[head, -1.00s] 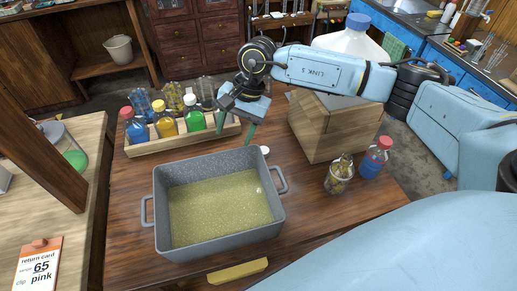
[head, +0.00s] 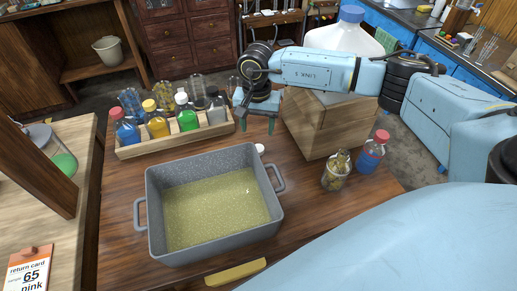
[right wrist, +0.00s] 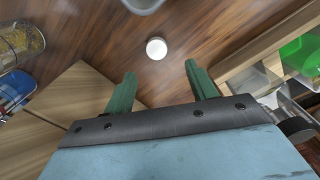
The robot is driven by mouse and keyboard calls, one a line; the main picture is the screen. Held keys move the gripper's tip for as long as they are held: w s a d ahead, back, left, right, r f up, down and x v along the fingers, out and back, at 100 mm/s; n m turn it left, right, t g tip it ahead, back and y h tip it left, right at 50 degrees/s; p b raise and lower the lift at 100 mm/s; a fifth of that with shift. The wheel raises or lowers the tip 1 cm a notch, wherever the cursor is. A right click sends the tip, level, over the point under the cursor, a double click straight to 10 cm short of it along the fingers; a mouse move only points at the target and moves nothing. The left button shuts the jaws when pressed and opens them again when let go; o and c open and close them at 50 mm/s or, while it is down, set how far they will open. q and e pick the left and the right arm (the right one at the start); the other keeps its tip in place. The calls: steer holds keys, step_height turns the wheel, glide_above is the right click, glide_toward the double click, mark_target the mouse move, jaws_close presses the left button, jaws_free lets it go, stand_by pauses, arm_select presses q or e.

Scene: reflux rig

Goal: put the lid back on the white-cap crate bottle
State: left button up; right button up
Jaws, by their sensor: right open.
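A small white lid (head: 260,148) lies on the wooden table beside the pot's far rim; it also shows in the right wrist view (right wrist: 156,48). My right gripper (head: 257,125) is open and empty, its green fingers pointing down just beyond the lid. In the right wrist view its fingers (right wrist: 161,72) are apart, and the lid appears ahead of the gap between them. The wooden crate (head: 181,144) at the back left holds several bottles. A green bottle (head: 187,118) in its front row shows a white top. My left gripper is not in view.
A grey pot (head: 160,238) of yellowish liquid stands in front of the lid. A wooden block (head: 325,128) is right of my gripper, with a jar (head: 336,172) and a red-capped blue bottle (head: 371,152) in front. A yellow bar (head: 236,272) lies at the near edge.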

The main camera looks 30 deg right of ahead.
mark_target(259, 148)
step_height(259, 148, down, 2)
steer(key=shift+f, duration=0.1)
steer(key=f, duration=0.2)
steer(key=s+f, duration=0.1)
steer(key=f, duration=0.1)
steer(key=shift+a+f, duration=0.1)
steer(key=shift+f, duration=0.15)
steer(key=shift+w+f, duration=0.1)
steer(key=shift+f, duration=0.25)
steer(key=shift+c, duration=0.4)
steer(key=c, duration=1)
